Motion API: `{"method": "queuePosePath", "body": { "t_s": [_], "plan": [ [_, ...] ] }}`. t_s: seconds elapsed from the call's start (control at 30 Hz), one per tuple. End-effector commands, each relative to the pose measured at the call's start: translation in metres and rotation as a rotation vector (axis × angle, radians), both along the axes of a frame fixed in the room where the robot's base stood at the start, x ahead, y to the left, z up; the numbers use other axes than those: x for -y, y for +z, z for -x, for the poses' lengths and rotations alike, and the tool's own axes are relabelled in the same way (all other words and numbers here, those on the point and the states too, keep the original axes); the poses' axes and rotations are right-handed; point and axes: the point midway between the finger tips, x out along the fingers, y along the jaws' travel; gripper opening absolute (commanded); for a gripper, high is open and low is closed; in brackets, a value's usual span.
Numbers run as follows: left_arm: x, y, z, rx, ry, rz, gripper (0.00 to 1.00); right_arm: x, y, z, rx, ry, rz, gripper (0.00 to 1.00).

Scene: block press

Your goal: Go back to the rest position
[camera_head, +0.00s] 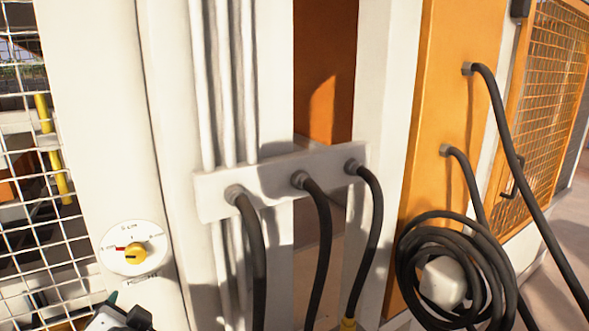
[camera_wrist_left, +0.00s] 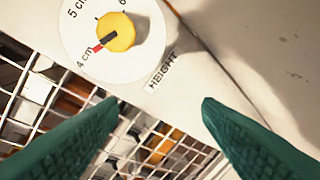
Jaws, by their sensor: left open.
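A white round dial (camera_head: 150,235) with a yellow knob (camera_head: 136,254) is on the white panel at lower left in the head view. In the left wrist view the knob (camera_wrist_left: 115,32) has a red pointer towards the "4 cm" mark, and a "HEIGHT" label (camera_wrist_left: 161,70) is below the dial. My left gripper (camera_wrist_left: 160,101) has two green fingers spread wide apart with nothing between them. They are apart from the knob. In the head view only a small part of this gripper shows at the bottom edge, below the dial. My right gripper is not in view.
A wire mesh guard (camera_head: 25,200) is left of the dial. A white bracket (camera_head: 275,182) with black cables is in the middle. A coiled black cable (camera_head: 405,268) hangs on the orange panel (camera_head: 440,90) at right. An orange mesh door (camera_head: 545,110) is farther right.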

Motion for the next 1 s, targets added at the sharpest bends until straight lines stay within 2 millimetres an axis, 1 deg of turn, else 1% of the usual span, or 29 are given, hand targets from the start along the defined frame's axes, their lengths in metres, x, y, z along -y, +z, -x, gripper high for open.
{"method": "queuePosePath", "body": {
  "t_s": [0.03,0.07,0.1,0.17,0.2,0.27,0.3,0.37,0.4,0.5,0.57,0.6,0.73,0.77,0.8,0.97,1.0],
  "plan": [
    [0.005,-0.024,0.010,-0.048,-0.011,0.048,0.59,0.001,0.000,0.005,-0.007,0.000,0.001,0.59],
    [0.008,-0.038,0.017,-0.076,-0.018,0.083,0.59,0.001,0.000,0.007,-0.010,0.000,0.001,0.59],
    [0.013,-0.058,0.028,-0.119,-0.025,0.133,0.59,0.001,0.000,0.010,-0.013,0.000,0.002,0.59],
    [0.022,-0.088,0.047,-0.189,-0.033,0.215,0.59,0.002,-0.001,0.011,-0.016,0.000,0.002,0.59],
    [0.028,-0.107,0.061,-0.239,-0.034,0.268,0.59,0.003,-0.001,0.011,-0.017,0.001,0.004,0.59],
    [0.037,-0.133,0.084,-0.312,-0.030,0.347,0.59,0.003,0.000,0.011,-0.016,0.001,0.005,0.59],
    [0.043,-0.149,0.100,-0.360,-0.024,0.396,0.59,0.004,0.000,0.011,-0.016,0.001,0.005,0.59],
    [0.051,-0.168,0.123,-0.429,-0.013,0.462,0.59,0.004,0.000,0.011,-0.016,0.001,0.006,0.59],
    [0.056,-0.180,0.137,-0.471,-0.003,0.502,0.59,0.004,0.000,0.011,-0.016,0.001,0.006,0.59],
    [0.066,-0.201,0.172,-0.568,0.025,0.586,0.59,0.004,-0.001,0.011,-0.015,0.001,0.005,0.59],
    [0.072,-0.212,0.191,-0.621,0.042,0.629,0.59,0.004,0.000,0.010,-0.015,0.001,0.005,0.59],
    [0.076,-0.218,0.204,-0.656,0.054,0.655,0.59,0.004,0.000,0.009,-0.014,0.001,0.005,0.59],
    [0.086,-0.232,0.243,-0.763,0.097,0.732,0.59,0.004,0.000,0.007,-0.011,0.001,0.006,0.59],
    [0.088,-0.238,0.247,-0.777,0.105,0.742,0.59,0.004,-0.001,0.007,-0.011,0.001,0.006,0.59],
    [0.088,-0.251,0.239,-0.774,0.105,0.738,0.59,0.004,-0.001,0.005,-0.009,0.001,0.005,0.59],
    [0.089,-0.298,0.229,-0.792,0.109,0.734,0.59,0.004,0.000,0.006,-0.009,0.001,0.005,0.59],
    [0.090,-0.311,0.227,-0.798,0.110,0.733,0.59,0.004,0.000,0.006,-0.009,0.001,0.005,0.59]
  ]
}}
